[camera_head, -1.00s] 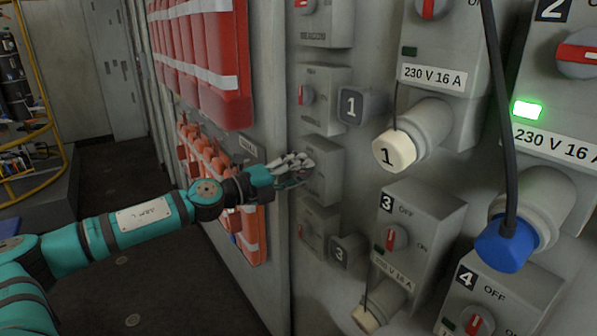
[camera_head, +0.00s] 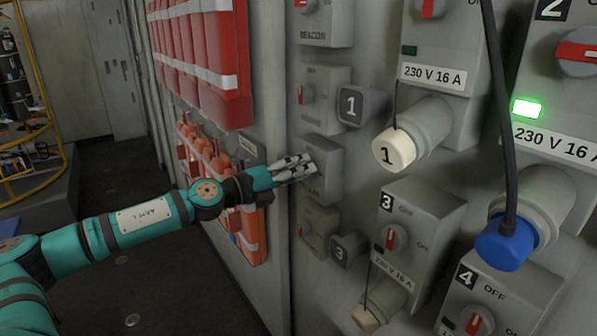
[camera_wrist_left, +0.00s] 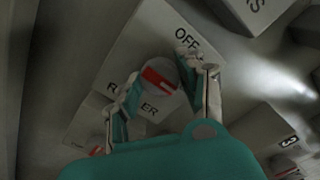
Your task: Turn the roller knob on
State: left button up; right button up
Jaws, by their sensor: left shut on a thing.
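The roller knob (camera_wrist_left: 160,82) is a round grey knob with a red bar, on a grey box (camera_wrist_left: 110,80) marked "OFF" and partly "R…ER" in the left wrist view. The fingers of my left gripper (camera_wrist_left: 160,88) stand on either side of the knob and are shut on it. In the head view my left gripper (camera_head: 292,168) is at the front of the roller box (camera_head: 326,172), and it hides the knob there. My right gripper is not in view.
Other switch boxes sit close above and below, with a grey block marked 1 (camera_head: 360,106) and one marked 3 (camera_head: 346,252). Larger socket boxes (camera_head: 420,230) stand to the right. Red and orange gear (camera_head: 205,60) hangs on the left.

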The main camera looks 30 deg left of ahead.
pick_arm(q)
jog(key=shift+f, duration=0.2)
jog(key=o, duration=1.2)
jog(key=shift+r, duration=0.15)
jog(key=shift+v, duration=6.05)
